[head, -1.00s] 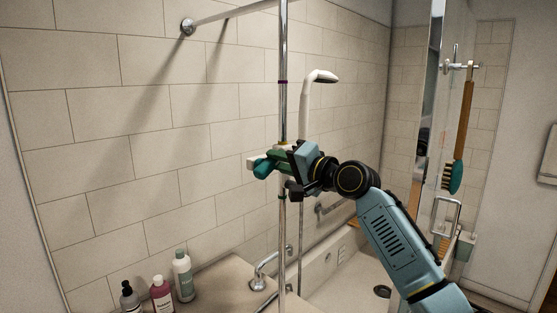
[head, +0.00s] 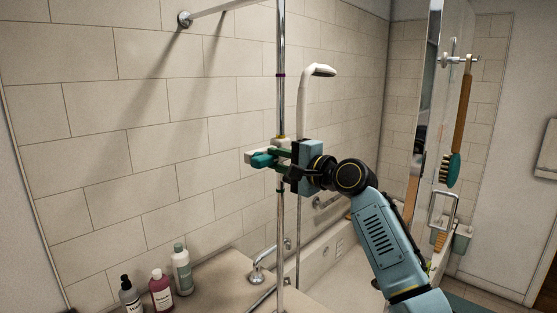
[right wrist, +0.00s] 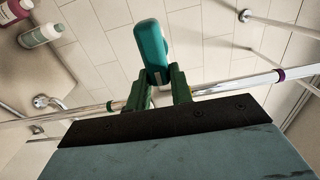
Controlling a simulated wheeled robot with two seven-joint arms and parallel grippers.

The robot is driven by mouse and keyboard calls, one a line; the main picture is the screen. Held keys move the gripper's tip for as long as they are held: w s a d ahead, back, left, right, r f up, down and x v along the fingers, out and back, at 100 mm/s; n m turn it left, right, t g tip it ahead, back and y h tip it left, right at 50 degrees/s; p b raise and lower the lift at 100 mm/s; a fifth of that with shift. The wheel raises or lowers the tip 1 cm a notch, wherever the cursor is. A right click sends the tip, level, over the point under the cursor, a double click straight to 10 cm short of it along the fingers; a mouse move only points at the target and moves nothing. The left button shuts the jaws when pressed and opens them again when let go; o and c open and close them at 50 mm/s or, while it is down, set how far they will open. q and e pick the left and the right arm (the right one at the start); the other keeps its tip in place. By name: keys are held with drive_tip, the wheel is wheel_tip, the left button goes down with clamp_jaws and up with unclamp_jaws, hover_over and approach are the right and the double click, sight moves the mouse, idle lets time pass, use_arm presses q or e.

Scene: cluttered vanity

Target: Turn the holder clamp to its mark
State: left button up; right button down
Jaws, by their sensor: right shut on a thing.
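The holder clamp (head: 252,156) is a pale block with a teal lever (head: 264,160), on the upright chrome rail (head: 281,110). The lever's rounded end (right wrist: 151,45) points away from my palm in the right wrist view. My right gripper (head: 279,157) is at the clamp, its green fingers shut on the teal lever; it also shows in the right wrist view (right wrist: 162,82). The palm hides part of the clamp. A purple ring (head: 280,75) circles the rail above the clamp. I cannot tell which mark is the clamp's. My left gripper is not in view.
A white hand shower (head: 318,72) stands behind the rail, right of it. Several bottles (head: 182,270) stand on the ledge at lower left, near a chrome tap (head: 262,270). A long brush (head: 459,120) hangs at the glass on the right.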

drive_tip(key=c, duration=1.2)
unclamp_jaws()
drive_tip(key=shift+c, duration=0.2)
drive_tip(key=shift+s+d, duration=0.35)
drive_tip(key=b+v, duration=0.3)
drive_tip(key=v, duration=0.9)
drive_tip(key=shift+s+b, duration=0.15)
drive_tip(key=shift+b, duration=0.15)
drive_tip(key=shift+d+r, duration=0.1)
